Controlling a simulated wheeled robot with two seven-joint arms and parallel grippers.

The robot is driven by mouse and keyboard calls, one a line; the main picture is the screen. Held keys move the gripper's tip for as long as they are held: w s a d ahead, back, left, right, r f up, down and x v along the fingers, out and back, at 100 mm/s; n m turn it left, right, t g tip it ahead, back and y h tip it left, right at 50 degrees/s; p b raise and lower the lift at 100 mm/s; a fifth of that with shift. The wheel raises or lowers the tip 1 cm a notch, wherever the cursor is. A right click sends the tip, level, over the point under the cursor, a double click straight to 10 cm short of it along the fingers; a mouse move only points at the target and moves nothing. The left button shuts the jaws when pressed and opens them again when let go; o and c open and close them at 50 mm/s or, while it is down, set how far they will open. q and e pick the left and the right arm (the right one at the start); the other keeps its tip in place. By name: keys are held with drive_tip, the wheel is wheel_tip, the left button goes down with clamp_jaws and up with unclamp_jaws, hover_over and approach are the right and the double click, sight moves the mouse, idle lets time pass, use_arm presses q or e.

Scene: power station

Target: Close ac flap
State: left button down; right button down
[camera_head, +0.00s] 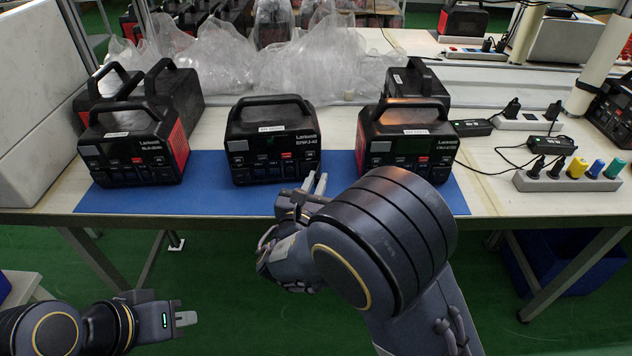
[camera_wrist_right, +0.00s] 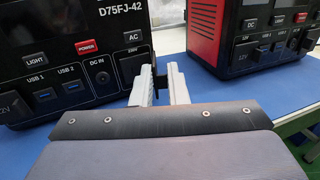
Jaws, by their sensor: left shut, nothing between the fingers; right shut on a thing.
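The middle black power station (camera_head: 272,148) stands on the blue mat, and its front panel fills the left of the right wrist view (camera_wrist_right: 70,55). It shows an AC button (camera_wrist_right: 133,37) with a 230V socket area below. My right gripper (camera_head: 316,184) is at the lower right of this panel, its fingers shut on a small black flap (camera_wrist_right: 160,75) by the AC socket. The fingers partly hide the flap and socket, so its exact angle is unclear. My left gripper (camera_head: 188,318) is shut and empty, low at the left, away from the table.
Other power stations stand to the left (camera_head: 135,150) and right (camera_head: 408,143). A power strip with plugs (camera_head: 565,183) lies at the right. Clear plastic bags (camera_head: 300,72) lie behind.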

drive_tip(key=shift+a+h, duration=0.1)
drive_tip(key=shift+h, duration=0.2)
drive_tip(key=m+h, duration=0.1)
drive_tip(key=a+m+g+h+p, duration=0.1)
drive_tip(key=m+g+h+p, duration=0.1)
drive_tip(key=h, duration=0.1)
drive_tip(key=shift+w+a+r, duration=0.1)
drive_tip(key=shift+w+a, duration=0.15)
drive_tip(key=h, duration=0.1)
drive_tip(key=m+g+p, duration=0.1)
drive_tip(key=a+m+g+h, duration=0.1)
drive_tip(key=shift+w+h, duration=0.25)
drive_tip(key=shift+h, duration=0.05)
drive_tip(key=shift+w+a+m+g+h+p, duration=0.15)
drive_tip(key=shift+m+g+h+p, duration=0.15)
drive_tip(key=shift+m+g+h, duration=0.3)
drive_tip(key=shift+w+a+m+g+h+p, duration=0.15)
drive_tip(key=shift+m+g+h+p, duration=0.1)
drive_tip(key=shift+m+g+h, duration=0.35)
drive_tip(key=c, duration=1.5)
unclamp_jaws()
drive_tip(key=shift+y, duration=0.3)
